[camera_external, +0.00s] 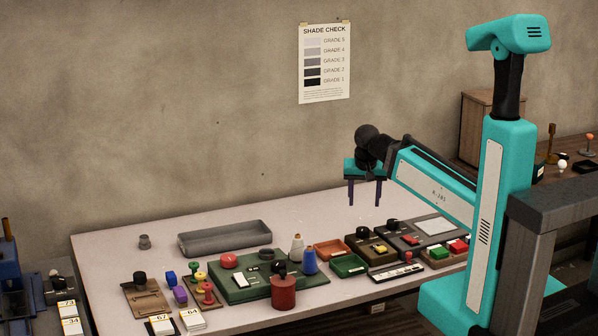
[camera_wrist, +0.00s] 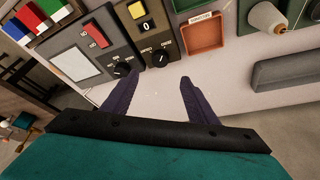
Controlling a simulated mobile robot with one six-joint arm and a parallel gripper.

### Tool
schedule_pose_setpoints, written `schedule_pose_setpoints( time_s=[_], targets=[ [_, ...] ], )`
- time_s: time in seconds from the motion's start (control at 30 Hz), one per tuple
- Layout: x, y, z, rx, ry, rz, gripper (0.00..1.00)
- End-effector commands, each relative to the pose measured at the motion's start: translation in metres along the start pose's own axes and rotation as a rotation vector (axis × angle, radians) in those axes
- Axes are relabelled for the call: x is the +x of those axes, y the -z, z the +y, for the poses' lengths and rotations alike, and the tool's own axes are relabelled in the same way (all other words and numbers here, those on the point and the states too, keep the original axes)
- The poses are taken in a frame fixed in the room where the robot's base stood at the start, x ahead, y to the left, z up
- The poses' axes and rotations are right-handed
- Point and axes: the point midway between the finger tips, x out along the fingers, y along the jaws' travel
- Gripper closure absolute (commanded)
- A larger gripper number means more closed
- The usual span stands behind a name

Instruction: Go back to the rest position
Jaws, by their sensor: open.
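My gripper (camera_external: 365,192) is open and empty, pointing down above the back right part of the pale table (camera_external: 130,246). Clear space shows between its two dark fingers. It also shows in the wrist view (camera_wrist: 150,90), fingers apart with bare table between them. The fingertips look apart from everything. My teal arm reaches left from its column at the right side of the external view. No cloth can be made out in either view.
Below stand control boxes with knobs (camera_external: 371,249), an orange tray (camera_external: 331,249), a green tray (camera_external: 349,266), spools (camera_external: 309,262) and a red canister (camera_external: 284,293). A long grey tray (camera_external: 225,239) lies at the back left. The table's back strip is mostly bare.

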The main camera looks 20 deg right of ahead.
Motion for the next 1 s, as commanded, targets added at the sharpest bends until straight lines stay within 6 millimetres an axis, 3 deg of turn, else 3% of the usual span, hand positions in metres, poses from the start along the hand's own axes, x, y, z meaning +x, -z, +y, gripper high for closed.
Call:
schedule_pose_setpoints(
  time_s=[0.07, 1.0],
  targets=[
    [-0.005, 0.000, 0.000, 0.000, 0.001, 0.000, 0.47],
    [0.070, 0.001, 0.000, 0.001, -0.001, -0.001, 0.47]
  ],
)
